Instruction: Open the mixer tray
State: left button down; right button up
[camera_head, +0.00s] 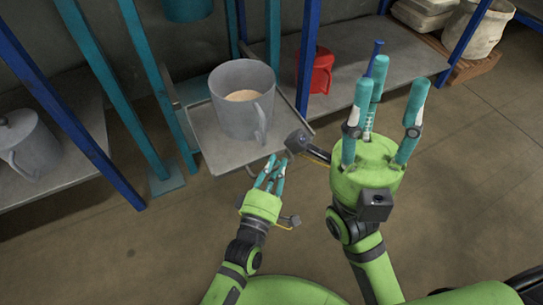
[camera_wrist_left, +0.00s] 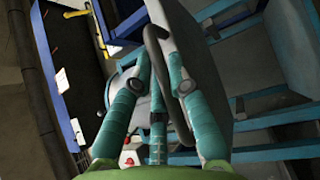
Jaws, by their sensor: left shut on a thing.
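The mixer tray (camera_head: 215,147) is a grey metal plate pulled out between blue and teal posts. A grey mixing pot (camera_head: 232,108) with a side handle and pale contents stands upright on it. My left gripper (camera_head: 270,168) is at the tray's front edge, below the pot. In the left wrist view, its teal fingers (camera_wrist_left: 160,88) are shut around a dark looped handle (camera_wrist_left: 157,45) beside the grey tray panel (camera_wrist_left: 197,45). My right gripper (camera_head: 386,95) is open and empty, its fingers spread upward, to the right of the tray.
A red container (camera_head: 321,72) stands on the shelf (camera_head: 345,85) behind my right gripper. A grey lidded pot (camera_head: 27,140) is on the left shelf (camera_head: 75,165). Pale sacks (camera_head: 478,30) sit at the top right. The floor (camera_head: 470,180) at right is clear.

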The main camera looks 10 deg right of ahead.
dwell(0.3)
pick_arm(q)
jog(key=c, duration=1.1)
grip_release()
jog(key=shift+c, duration=0.2)
jog(key=shift+s, duration=0.1)
jog(key=v, duration=1.2)
jog(key=shift+r, duration=0.15)
